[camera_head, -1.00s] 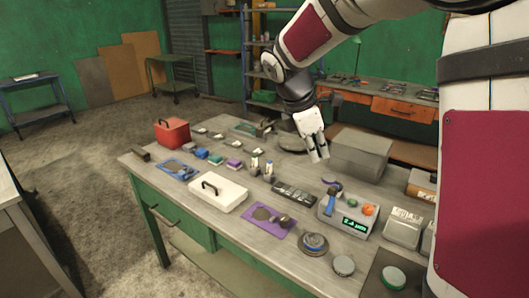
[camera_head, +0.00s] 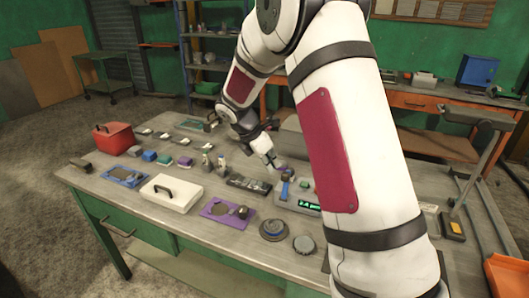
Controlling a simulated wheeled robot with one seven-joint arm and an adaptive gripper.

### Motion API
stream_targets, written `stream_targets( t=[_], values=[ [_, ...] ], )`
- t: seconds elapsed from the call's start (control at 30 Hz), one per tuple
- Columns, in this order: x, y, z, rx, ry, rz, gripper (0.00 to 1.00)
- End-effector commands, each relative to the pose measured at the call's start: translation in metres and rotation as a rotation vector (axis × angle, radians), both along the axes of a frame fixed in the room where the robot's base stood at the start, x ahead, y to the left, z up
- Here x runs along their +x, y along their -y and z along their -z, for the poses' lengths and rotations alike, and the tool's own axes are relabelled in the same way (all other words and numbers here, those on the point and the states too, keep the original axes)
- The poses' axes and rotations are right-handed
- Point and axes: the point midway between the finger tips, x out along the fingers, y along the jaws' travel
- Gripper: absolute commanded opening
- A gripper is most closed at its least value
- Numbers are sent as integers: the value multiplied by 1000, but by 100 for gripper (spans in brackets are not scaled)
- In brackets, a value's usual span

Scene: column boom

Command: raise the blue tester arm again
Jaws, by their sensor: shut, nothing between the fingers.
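The tester (camera_head: 283,203) is a light grey box with a lit green readout, on the workbench right of centre. Its blue arm (camera_head: 285,187) stands out at the box's left side; its exact angle is too small to tell. My gripper (camera_head: 278,164) is shut and empty. It is just behind and above the blue arm in the picture, close to a small purple curved piece (camera_head: 284,170). I cannot tell whether the fingertips touch either. My own forearm hides the right part of the tester.
Left of the tester lie a dark tray (camera_head: 249,184) and a purple mat (camera_head: 227,212). Round discs (camera_head: 273,230) lie in front. A white case (camera_head: 172,192) and a red box (camera_head: 114,138) stand further left. A tall stand (camera_head: 474,165) rises at right.

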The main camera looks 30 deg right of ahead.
Motion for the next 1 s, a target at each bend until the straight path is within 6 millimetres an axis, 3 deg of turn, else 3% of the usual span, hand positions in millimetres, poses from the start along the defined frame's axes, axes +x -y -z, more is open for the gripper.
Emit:
stream_targets(
  t=[0.23,0.7,1.0],
  values=[
    [1,24,15,-1,1,1,0],
    [3,29,19,-1,2,1,0],
    [15,45,24,-1,2,1,0]
  ],
)
